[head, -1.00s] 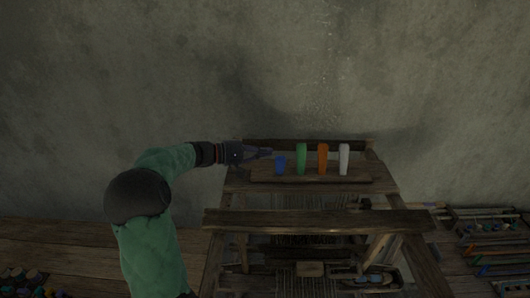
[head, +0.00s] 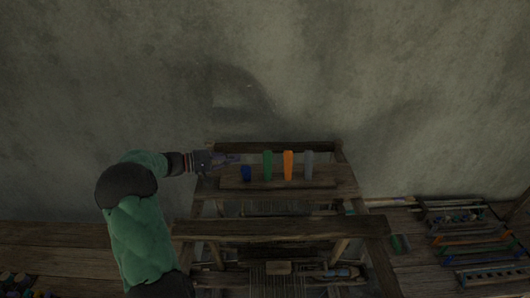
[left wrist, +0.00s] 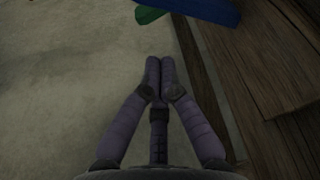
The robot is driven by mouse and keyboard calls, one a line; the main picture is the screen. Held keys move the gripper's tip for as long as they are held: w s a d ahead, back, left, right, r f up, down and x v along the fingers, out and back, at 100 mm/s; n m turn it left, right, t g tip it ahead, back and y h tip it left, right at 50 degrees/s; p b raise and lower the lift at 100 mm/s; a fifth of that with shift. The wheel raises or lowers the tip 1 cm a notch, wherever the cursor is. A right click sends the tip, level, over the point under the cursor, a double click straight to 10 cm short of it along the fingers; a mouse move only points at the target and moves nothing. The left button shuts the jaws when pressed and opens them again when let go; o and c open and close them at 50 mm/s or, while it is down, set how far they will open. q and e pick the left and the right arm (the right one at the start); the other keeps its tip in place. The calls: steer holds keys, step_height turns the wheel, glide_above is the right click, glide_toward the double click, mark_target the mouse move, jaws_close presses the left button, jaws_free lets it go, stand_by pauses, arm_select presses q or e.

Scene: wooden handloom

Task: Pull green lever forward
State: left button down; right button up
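The green lever (head: 268,165) stands upright on the loom's top ledge, second from the left in a row of coloured levers. The blue lever (head: 246,174) left of it looks shorter. My left gripper (head: 232,160) is just left of the blue lever, apart from the green one. In the left wrist view its fingers (left wrist: 160,75) are together with nothing between them. The blue lever (left wrist: 205,10) crosses the top of that view, and a bit of the green lever (left wrist: 150,15) shows beside it. My right gripper is not in view.
The orange lever (head: 289,165) and the grey-white lever (head: 309,165) stand right of the green one. The loom's wooden crossbeam (head: 280,228) lies in front of the ledge. A plain wall (head: 400,80) is behind. Racks of tools (head: 460,222) are at the right.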

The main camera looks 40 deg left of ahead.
mark_target(268, 167)
arm_select(q)
steer(key=p+x, duration=0.2)
steer(key=x, duration=0.6)
steer(key=shift+w+d+p, duration=0.1)
steer(key=shift+d+p, duration=0.05)
steer(key=shift+p, duration=0.15)
steer(key=shift+x, duration=0.85)
